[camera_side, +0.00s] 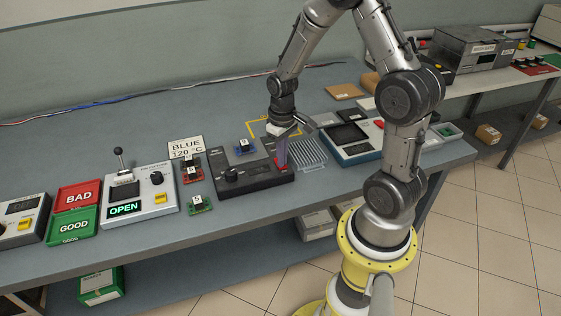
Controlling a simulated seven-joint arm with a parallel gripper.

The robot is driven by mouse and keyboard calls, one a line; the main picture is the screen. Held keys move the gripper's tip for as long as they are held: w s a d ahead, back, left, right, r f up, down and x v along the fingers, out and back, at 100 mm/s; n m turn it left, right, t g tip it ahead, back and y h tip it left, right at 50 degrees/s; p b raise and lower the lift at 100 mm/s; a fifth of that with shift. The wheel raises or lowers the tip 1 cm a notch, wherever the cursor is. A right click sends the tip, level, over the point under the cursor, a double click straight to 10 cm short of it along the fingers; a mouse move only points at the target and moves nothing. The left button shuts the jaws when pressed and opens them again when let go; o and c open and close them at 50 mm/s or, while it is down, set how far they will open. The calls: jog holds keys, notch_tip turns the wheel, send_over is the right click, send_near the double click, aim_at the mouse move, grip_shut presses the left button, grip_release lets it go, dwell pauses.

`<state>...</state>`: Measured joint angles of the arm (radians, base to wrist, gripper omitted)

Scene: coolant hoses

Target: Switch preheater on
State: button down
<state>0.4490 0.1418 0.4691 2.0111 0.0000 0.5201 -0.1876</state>
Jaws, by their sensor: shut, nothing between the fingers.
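A black box with a dark knob (231,174), which I take as the preheater (258,183), sits near the middle of the bench. A red part, apparently its switch (277,168), shows at its right end. My gripper (282,165) points down over that end, its fingers shut and empty, with the tips at or just above the red part. I cannot tell whether they touch. The fingers partly hide the red part, so its position cannot be read. A sign (187,147) behind reads "BLUE 120 °C".
Small red (192,172), green (199,204) and blue (245,148) boards lie around the box. A finned grey rack (309,154) stands close on its right. A grey unit showing "OPEN" (140,193) and the BAD (78,196) and GOOD (75,227) trays are left.

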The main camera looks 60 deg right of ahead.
jog(key=shift+r, duration=3.5)
jog(key=a+r+n+t, duration=0.35)
jog(key=a+r, duration=0.45)
jog(key=r, duration=0.4)
jog(key=s+a+r+t, duration=0.2)
jog(key=s+a, duration=0.4)
jog(key=s, duration=0.6)
jog(key=shift+s, duration=0.4)
